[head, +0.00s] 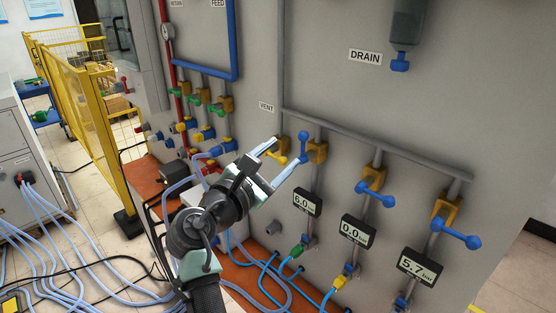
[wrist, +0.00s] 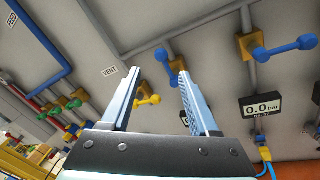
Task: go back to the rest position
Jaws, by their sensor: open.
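My gripper (head: 284,152) is open, its two pale fingers reaching up toward the vent pipe valves. It also shows in the wrist view (wrist: 160,72), with nothing between the fingers. The yellow valve handle (wrist: 147,100) appears between and beyond the fingers there. In the head view, the yellow handle (head: 279,157) is partly covered by the left finger. A blue handle (head: 303,146) stands nearly upright close to the right fingertip; contact cannot be told. It also shows in the wrist view (wrist: 162,56).
Blue-handled valves (head: 375,194) (head: 457,234) sit to the right on the grey panel. Gauges read 6.0 (head: 307,202), 0.0 (head: 357,231) and 5.7 (head: 420,266). Hoses (head: 262,270) run below. A yellow fence (head: 100,150) stands at left.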

